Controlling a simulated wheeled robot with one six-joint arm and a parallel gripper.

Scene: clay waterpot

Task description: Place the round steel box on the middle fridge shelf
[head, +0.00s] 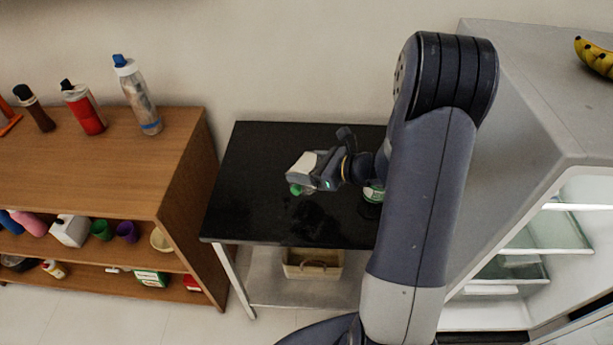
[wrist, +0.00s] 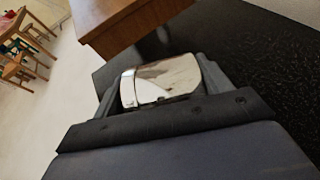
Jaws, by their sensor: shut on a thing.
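The round steel box (wrist: 160,80) shows in the wrist view as a shiny cylinder with a lid seam, lying across between the fingers of my gripper (wrist: 163,88). The fingers touch it on its left and right sides, and it is held. In the head view my gripper (head: 312,176) is over the black table, reaching left, and the box is hard to make out there. The open fridge (head: 510,140) stands at the right, with glass shelves (head: 545,235) inside. My arm hides part of the fridge's left side, and I cannot tell clearly which shelf is the middle one.
The black table (head: 260,205) bears a green-labelled jar (head: 373,195) beside my arm. A small green thing (head: 295,190) shows just below my gripper. A wooden shelf unit (head: 185,165) with bottles stands left. Bananas (head: 595,58) lie on the fridge top. A basket (head: 312,264) sits under the table.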

